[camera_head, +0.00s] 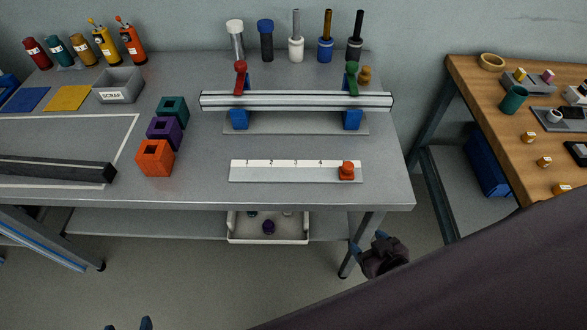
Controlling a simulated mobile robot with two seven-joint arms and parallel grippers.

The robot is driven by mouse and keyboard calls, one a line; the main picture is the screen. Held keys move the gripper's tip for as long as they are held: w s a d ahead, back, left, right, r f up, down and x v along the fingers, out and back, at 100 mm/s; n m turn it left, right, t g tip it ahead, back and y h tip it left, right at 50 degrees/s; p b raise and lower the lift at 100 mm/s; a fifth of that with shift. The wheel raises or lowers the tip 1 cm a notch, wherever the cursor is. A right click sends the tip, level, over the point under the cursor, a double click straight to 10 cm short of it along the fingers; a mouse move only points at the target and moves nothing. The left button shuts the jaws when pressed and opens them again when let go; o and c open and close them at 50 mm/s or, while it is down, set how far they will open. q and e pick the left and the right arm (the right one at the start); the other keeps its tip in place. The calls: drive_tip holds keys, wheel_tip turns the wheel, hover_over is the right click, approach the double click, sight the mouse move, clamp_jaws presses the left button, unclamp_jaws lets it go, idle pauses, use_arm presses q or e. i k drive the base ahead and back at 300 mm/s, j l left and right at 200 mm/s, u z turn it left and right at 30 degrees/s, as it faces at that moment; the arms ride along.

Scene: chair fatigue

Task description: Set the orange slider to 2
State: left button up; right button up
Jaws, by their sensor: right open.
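The orange slider (346,171) is a small knob at the right end of a white scale (262,171) near the table's front edge. The numerals 1, 2, 3 and 4 show along the scale. The knob stands right of the 4 and hides whatever mark lies behind it. My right gripper (367,245) is open and empty, in front of the table edge, below and slightly right of the knob, touching nothing. My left gripper (128,325) shows only two separated blue fingertips at the bottom edge, far from the scale.
A rail fixture (296,101) with red and green clamps stands behind the scale. Orange (154,158), purple and teal blocks stand to its left. A white tray (268,235) sits on the lower shelf. A wooden table (530,150) stands at right. The tabletop around the scale is clear.

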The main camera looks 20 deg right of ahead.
sight(346, 171)
drive_tip(key=z, duration=1)
